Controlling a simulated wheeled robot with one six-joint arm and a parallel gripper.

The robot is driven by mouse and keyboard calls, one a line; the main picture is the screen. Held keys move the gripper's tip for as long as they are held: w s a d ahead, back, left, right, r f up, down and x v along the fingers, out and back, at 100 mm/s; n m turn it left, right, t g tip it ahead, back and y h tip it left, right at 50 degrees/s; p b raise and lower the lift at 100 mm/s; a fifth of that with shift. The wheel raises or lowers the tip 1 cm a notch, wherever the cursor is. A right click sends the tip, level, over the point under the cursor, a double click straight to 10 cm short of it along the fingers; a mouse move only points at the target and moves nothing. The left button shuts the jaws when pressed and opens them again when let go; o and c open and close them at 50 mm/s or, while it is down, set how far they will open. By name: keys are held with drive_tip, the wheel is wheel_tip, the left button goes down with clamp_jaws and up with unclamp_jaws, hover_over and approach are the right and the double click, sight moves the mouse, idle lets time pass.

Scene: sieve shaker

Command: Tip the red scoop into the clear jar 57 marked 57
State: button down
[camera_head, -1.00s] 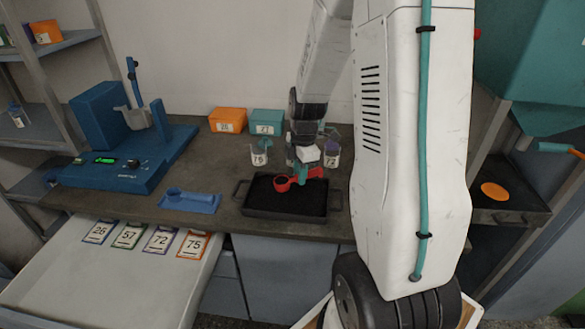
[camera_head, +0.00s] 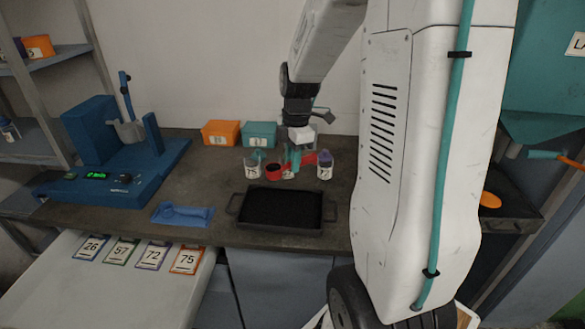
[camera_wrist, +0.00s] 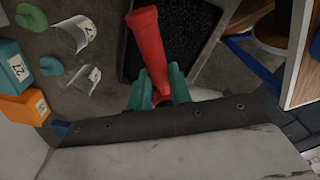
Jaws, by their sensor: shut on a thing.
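My gripper (camera_head: 293,160) is shut on the red scoop (camera_head: 274,171), above the back of the bench behind the black tray. The scoop's cup is left of my fingers in the head view; its contents cannot be made out. In the wrist view the teal fingertips (camera_wrist: 158,90) pinch the red scoop (camera_wrist: 148,40), and its cup is not clear there. Clear jars stand around it: a left jar (camera_head: 252,170) close beside the cup, another partly hidden behind my fingers, and a right jar (camera_head: 325,170) with purple on top. Their labels are too small to read surely, so I cannot tell which is 57.
A tray of black grains (camera_head: 235,205) lies in front. An orange box (camera_head: 221,133) and a teal box (camera_head: 259,135) stand at the back. A blue machine (camera_head: 120,165) and a blue holder (camera_head: 182,214) are left. Numbered cards (camera_head: 153,255) lie at the front left.

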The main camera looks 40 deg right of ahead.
wheel_tip(320, 180, up, 3)
drive_tip(key=shift+f, duration=0.1)
drive_tip(key=shift+w+d, duration=0.15)
drive_tip(key=shift+d, duration=0.05)
drive_tip(key=w+d, duration=0.5)
drive_tip(key=d, duration=0.4)
drive_tip(key=w+d, duration=0.6)
drive_tip(key=d, duration=0.2)
drive_tip(key=w+a+g+h, duration=0.2)
drive_tip(key=a+g+h, duration=0.3)
drive_tip(key=h, duration=1.5)
drive_tip(key=a, duration=0.4)
drive_tip(key=shift+w+a+g, duration=0.3)
drive_tip(key=shift+a+g, duration=0.05)
drive_tip(key=shift+g, duration=0.05)
